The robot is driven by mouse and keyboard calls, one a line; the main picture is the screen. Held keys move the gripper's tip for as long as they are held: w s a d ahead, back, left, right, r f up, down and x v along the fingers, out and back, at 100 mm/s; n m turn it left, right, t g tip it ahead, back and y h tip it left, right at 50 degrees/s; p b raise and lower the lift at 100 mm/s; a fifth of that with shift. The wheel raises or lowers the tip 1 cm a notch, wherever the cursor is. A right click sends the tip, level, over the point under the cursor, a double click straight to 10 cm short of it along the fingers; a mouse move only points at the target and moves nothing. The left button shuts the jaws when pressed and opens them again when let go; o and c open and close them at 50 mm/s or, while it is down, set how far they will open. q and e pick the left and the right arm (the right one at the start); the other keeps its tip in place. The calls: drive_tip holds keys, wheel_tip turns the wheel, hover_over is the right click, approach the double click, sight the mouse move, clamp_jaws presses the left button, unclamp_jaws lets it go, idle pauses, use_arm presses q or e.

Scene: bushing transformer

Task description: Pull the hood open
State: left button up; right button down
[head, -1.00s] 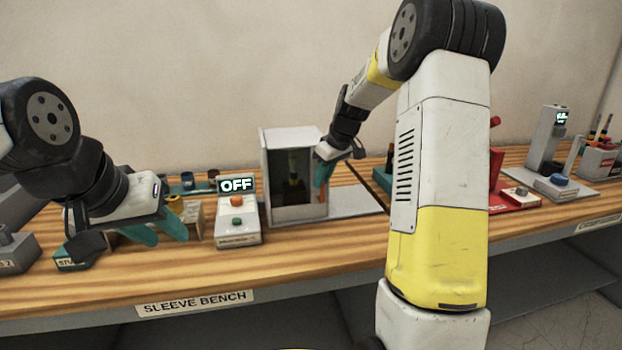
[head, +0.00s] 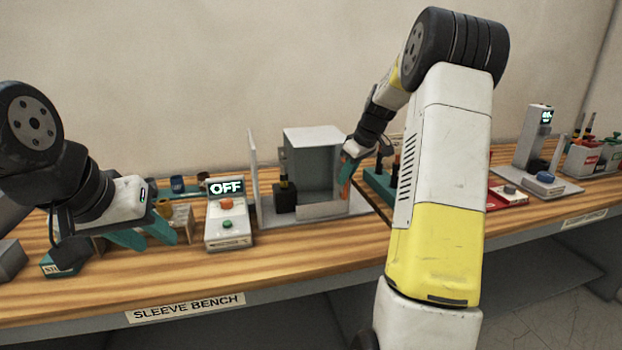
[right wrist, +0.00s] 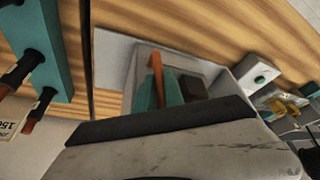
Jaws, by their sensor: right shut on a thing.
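The hood (head: 318,135) is a light grey box on a pale base plate (head: 266,219) in the head view. It stands right of a thin upright panel (head: 252,170), with a gap between them. A black block with a yellow band (head: 285,197) shows at the hood's left side. My right gripper (head: 346,178) is at the hood's right side, its teal fingers shut on an orange handle (right wrist: 156,72), seen in the right wrist view. My left gripper (head: 146,238) is at the left, its teal fingers apart over the bench, with nothing seen between them.
A control box (head: 228,215) with an OFF display, an orange button and a green button stands left of the base plate. A teal rack (right wrist: 38,50) with dark-tipped tools stands beyond the plate's right edge. The bench front (head: 330,245) is clear.

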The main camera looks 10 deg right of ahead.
drive_tip(key=d, duration=0.8)
drive_tip(key=shift+w+d, duration=0.15)
drive_tip(key=shift+d, duration=0.05)
drive_tip(key=c, duration=1.7)
unclamp_jaws()
drive_tip(key=shift+r, duration=0.1)
drive_tip(key=v, duration=0.7)
drive_tip(key=shift+d+r, duration=0.1)
drive_tip(key=shift+r, duration=0.2)
